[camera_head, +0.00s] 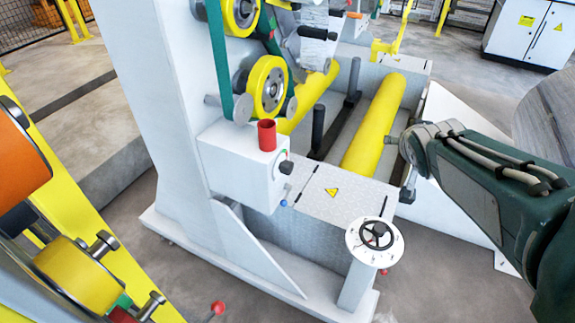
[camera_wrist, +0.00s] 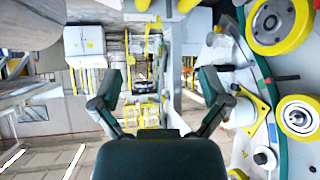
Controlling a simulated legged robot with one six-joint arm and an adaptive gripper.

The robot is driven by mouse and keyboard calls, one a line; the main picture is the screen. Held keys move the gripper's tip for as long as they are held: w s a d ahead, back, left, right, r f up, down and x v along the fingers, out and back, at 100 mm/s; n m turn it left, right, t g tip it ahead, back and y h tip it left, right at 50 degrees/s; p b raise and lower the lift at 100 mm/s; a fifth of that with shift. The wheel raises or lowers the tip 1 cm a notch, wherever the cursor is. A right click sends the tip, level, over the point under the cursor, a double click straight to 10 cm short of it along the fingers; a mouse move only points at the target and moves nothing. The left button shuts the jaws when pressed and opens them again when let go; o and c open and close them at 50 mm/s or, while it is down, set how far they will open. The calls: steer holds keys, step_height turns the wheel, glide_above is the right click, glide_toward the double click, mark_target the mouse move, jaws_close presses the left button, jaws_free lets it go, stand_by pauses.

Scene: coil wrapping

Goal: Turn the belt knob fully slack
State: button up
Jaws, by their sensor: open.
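A black knob (camera_head: 286,167) sticks out of the right face of a white box on the machine's upright in the head view. A coloured dial mark shows just above it. I cannot tell for sure that it is the belt knob. The green belt (camera_head: 219,60) runs down past yellow-rimmed wheels (camera_head: 267,87) above the box. In the wrist view, my gripper (camera_wrist: 160,78) is open and empty, its two dark fingers wide apart. The belt (camera_wrist: 272,120) and wheels are to its right there. In the head view my arm comes in from the right, apart from the knob; its fingers cannot be made out.
A red cylinder (camera_head: 267,135) stands on the white box. A round handwheel (camera_head: 376,235) on a post stands at the front. Yellow rollers (camera_head: 374,125) lie behind. An orange roll (camera_head: 20,155) and yellow frame are close at left. Bare floor shows at lower right.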

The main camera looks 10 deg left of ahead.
mark_target(291, 170)
steer(key=w+a+f+n+t+y, duration=0.1)
steer(key=w+a+f+y, duration=0.35)
steer(key=w, duration=0.45)
steer(key=w+a+f+n+t+y, duration=0.1)
steer(key=w+a+f+y, duration=0.3)
steer(key=w, duration=0.5)
steer(key=s+a+f+n+g+y, duration=0.1)
steer(key=s+a+f+g+y, duration=0.25)
steer(key=f, duration=0.65)
steer(key=s+a+f+n+g+y, duration=0.1)
steer(key=a+f+g+y, duration=0.25)
steer(key=f+y, duration=0.4)
steer(key=shift+h, duration=0.65)
steer(key=x, duration=0.4)
steer(key=f+x, duration=0.1)
steer(key=x, duration=0.6)
steer(key=shift+w+a+f, duration=0.25)
steer(key=shift+a+f, duration=0.05)
steer(key=shift+f, duration=0.05)
steer(key=shift+d, duration=0.1)
steer(key=c, duration=1.1)
